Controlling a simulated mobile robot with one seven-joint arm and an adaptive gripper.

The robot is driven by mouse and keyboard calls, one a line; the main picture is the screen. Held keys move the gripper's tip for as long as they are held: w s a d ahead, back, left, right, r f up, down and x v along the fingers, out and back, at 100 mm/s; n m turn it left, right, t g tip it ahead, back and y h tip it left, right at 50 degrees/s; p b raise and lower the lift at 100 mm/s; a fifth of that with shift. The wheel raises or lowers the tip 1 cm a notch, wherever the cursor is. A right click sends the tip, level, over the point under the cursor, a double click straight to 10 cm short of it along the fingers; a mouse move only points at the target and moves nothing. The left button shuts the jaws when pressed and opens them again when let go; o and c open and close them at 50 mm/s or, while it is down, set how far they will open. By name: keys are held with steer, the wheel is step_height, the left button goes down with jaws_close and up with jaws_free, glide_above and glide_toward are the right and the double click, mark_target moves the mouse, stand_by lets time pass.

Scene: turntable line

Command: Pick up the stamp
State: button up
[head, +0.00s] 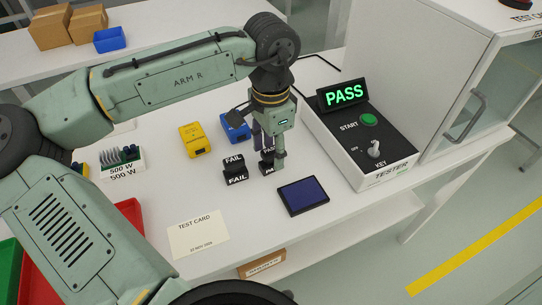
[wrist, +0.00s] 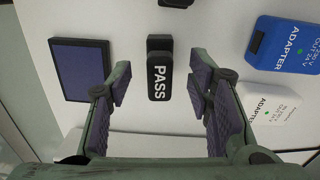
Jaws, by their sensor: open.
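A black stamp marked PASS (wrist: 160,72) stands on the white table, and in the wrist view it lies between my two open fingers with a gap on each side. My gripper (wrist: 163,88) is open and empty. In the head view my gripper (head: 269,157) points down at the PASS stamp (head: 267,168), whose upper part is partly hidden by the fingers. A second black stamp marked FAIL (head: 235,174) stands just left of it. A dark blue ink pad (head: 303,195) lies to the right and nearer the front edge.
The tester (head: 372,150) stands at right, its display (head: 343,94) lit green with PASS. Behind the stamps are a yellow adapter (head: 195,140) and a blue adapter (head: 236,127). A test card (head: 198,235) lies in front. Red (head: 128,212) and green (head: 10,270) trays are at left.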

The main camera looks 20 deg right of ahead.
steer(key=shift+f, duration=0.9)
steer(key=shift+c, duration=0.2)
jaws_close()
